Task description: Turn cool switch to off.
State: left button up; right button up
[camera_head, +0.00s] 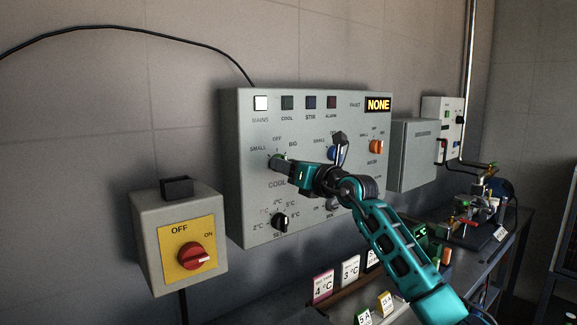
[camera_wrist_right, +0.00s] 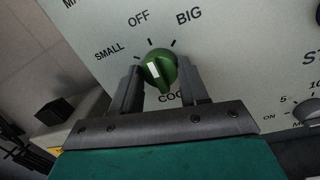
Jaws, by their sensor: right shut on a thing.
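The green cool switch (camera_wrist_right: 160,72) is a round knob with a raised grip and a white mark, on the grey control panel (camera_head: 238,215). Labels SMALL, OFF and BIG stand around it. In the right wrist view its white mark appears to point up, roughly at the OFF tick. My right gripper (camera_head: 281,162) reaches the panel from the right. Its two fingers (camera_wrist_right: 156,76) lie on either side of the knob, shut on it. In the head view the fingers hide most of the knob. My left gripper is not in view.
Other knobs share the panel: a black one (camera_head: 280,222) below, a blue one (camera_head: 333,153) and an orange one (camera_head: 376,147) to the right. A red main switch (camera_head: 193,256) on a box stands at lower left. The fault display (camera_head: 378,105) reads NONE.

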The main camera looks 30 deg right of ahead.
jog(key=o, duration=1.1)
jog(key=shift+c, duration=0.2)
pick_arm(q)
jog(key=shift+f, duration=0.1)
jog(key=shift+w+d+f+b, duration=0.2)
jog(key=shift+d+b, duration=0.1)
jog(key=shift+b, duration=0.55)
pick_arm(e)
jog(key=s+d, duration=0.1)
jog(key=s, duration=1.1)
jog(key=shift+s+d+f, duration=0.35)
jog(key=shift+s+f, duration=0.05)
jog(key=shift+f, duration=0.05)
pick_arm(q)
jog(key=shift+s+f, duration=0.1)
